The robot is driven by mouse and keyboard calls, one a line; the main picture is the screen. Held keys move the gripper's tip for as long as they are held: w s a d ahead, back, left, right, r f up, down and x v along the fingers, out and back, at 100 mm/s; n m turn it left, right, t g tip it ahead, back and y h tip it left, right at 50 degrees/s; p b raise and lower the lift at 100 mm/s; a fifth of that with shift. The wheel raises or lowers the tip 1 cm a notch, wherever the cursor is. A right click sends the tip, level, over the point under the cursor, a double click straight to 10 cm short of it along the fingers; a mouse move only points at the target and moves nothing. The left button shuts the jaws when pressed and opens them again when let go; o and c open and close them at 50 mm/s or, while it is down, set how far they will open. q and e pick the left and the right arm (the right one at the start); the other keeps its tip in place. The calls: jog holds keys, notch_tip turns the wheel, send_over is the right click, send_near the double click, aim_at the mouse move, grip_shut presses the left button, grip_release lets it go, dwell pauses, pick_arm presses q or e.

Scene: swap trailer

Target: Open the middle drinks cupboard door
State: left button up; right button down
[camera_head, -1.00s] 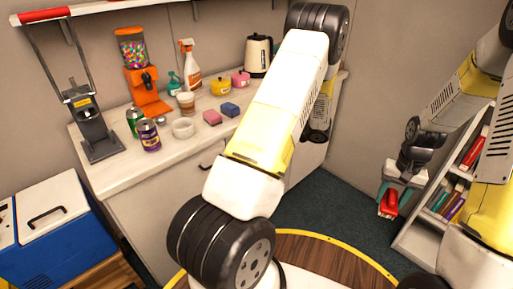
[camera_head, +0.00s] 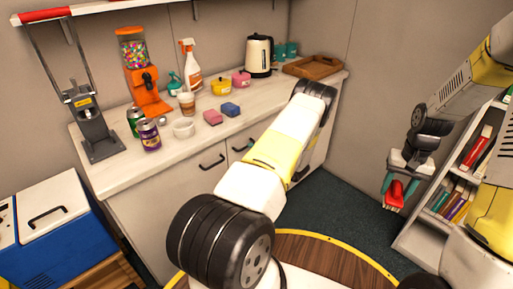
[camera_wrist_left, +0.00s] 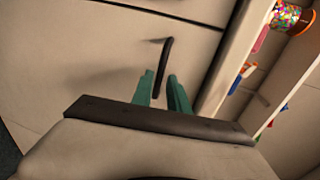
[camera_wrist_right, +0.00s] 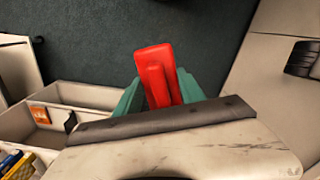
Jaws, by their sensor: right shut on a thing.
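The pale cupboard under the counter has dark bar handles, one on the left door (camera_head: 211,161) and one on the middle door (camera_head: 240,148). My left arm covers much of the middle door, and its gripper is mostly hidden behind it in the head view. In the left wrist view my left gripper (camera_wrist_left: 163,84) is open, with teal fingers apart on either side of the dark handle (camera_wrist_left: 165,60). Whether they touch it I cannot tell. The door looks shut. My right gripper (camera_head: 395,184) is shut on a red object (camera_wrist_right: 157,75), away from the cupboard.
The counter (camera_head: 105,174) carries cans, a candy dispenser (camera_head: 145,80), sponges, a kettle (camera_head: 259,56) and a wooden tray (camera_head: 313,67). A blue cooler (camera_head: 55,245) stands at the left. A bookshelf (camera_head: 425,228) stands below and beside my right arm.

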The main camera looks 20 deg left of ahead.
pick_arm(q)
jog(key=shift+x, duration=2.15)
jog(key=shift+c, duration=0.4)
grip_shut()
